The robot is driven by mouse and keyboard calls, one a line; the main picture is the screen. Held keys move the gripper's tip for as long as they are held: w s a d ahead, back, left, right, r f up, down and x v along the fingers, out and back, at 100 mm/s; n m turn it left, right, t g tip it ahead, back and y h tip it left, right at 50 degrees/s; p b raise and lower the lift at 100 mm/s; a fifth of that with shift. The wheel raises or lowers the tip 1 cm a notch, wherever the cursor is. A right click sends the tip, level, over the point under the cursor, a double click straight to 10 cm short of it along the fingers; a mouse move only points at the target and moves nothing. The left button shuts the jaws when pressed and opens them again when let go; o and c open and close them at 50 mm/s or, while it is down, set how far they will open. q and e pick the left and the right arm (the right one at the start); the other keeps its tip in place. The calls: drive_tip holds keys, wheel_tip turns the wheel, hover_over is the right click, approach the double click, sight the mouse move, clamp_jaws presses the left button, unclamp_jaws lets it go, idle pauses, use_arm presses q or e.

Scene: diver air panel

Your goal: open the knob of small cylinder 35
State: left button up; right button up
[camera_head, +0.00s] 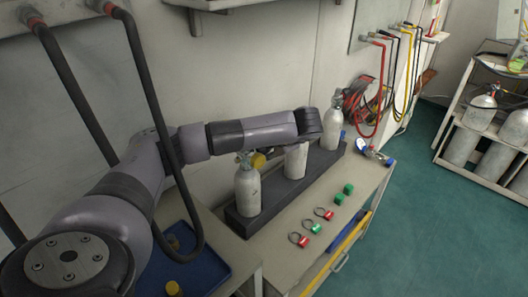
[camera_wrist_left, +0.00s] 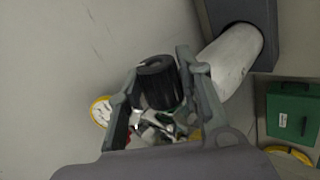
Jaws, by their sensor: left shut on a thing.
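Three small grey-white cylinders stand upright in a dark rack (camera_head: 283,200) on the bench: a left one (camera_head: 247,190), a middle one (camera_head: 296,162) and a far one (camera_head: 332,125). No number is readable on them. My left arm reaches over the middle cylinder, hiding its top and my fingertips in the head view. In the left wrist view my left gripper (camera_wrist_left: 160,98) is shut on a black ribbed knob (camera_wrist_left: 157,82), one finger on each side. Shiny metal valve parts show beneath the knob. My right gripper is out of view.
A blue tray (camera_head: 212,268) is at left. Black hoses (camera_head: 150,90) hang close to my arm. A cart with cylinders (camera_head: 480,113) stands at right; green floor is clear.

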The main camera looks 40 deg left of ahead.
use_arm(q)
drive_tip(key=shift+d+f+t+y+b, duration=0.1)
drive_tip(key=shift+f+t+y+b, duration=0.2)
drive_tip(key=shift+y+b, duration=0.45)
drive_tip(key=shift+r+y, duration=0.1)
drive_tip(key=shift+y, duration=0.55)
drive_tip(key=shift+d+r+t+y, duration=0.15)
drive_tip(key=shift+t+y, duration=0.15)
drive_tip(key=shift+y, duration=0.6)
drive_tip(key=t+y+p, duration=0.1)
drive_tip(key=y+p, duration=0.2)
drive_tip(key=p, duration=0.1)
drive_tip(key=y+p, duration=0.3)
drive_tip(key=shift+f+t, duration=0.3)
drive_tip(key=shift+f+y, duration=0.3)
drive_tip(key=shift+y, duration=0.7)
drive_tip(key=shift+f+t+y, duration=0.2)
drive_tip(key=shift+t+y, duration=0.3)
drive_tip(key=shift+y, duration=0.4)
drive_tip(key=shift+b, duration=0.3)
drive_tip(key=shift+a+y, duration=0.2)
drive_tip(key=shift+y, duration=0.2)
